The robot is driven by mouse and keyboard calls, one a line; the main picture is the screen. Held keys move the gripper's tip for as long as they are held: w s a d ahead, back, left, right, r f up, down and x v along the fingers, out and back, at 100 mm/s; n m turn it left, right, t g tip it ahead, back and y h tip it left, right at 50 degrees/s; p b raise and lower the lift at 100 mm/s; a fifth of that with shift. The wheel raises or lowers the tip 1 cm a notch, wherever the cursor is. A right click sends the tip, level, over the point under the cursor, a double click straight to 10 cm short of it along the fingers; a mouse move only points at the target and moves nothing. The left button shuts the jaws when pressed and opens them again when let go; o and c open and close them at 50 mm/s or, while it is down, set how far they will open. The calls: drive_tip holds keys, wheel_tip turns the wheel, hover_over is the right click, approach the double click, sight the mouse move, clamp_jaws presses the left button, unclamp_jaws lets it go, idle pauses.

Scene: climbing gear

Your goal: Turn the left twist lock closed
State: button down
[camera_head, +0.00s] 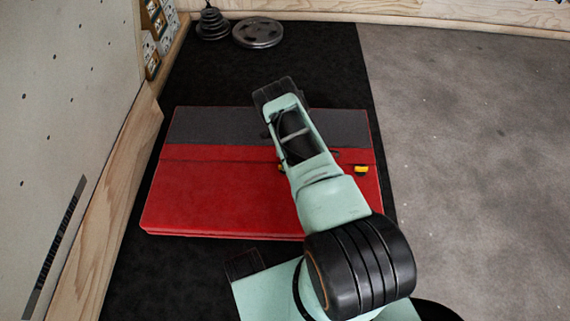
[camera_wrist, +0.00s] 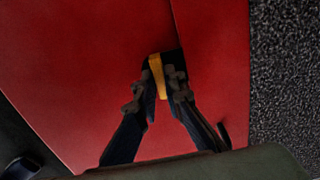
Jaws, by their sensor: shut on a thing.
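A red and grey crash pad (camera_head: 215,195) lies flat on the black floor mat. The left twist lock (camera_head: 281,169) shows as a small yellow bit at the left edge of my arm, mostly covered. The right twist lock (camera_head: 361,170), yellow and black, lies in the open right of my arm. In the wrist view my gripper (camera_wrist: 164,95) points at the red cover (camera_wrist: 80,75) and its fingers are shut on a yellow and black twist lock (camera_wrist: 158,74) beside a seam. The head view hides the fingertips behind my arm.
Weight plates (camera_head: 257,33) and a small stack of weights (camera_head: 211,23) lie at the back of the mat. A wooden climbing wall (camera_head: 90,90) stands on the left. The grey floor (camera_head: 470,150) on the right is clear.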

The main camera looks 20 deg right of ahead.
idle(0.3)
drive_tip(key=c, duration=2)
unclamp_jaws()
wheel_tip(320, 180, up, 12)
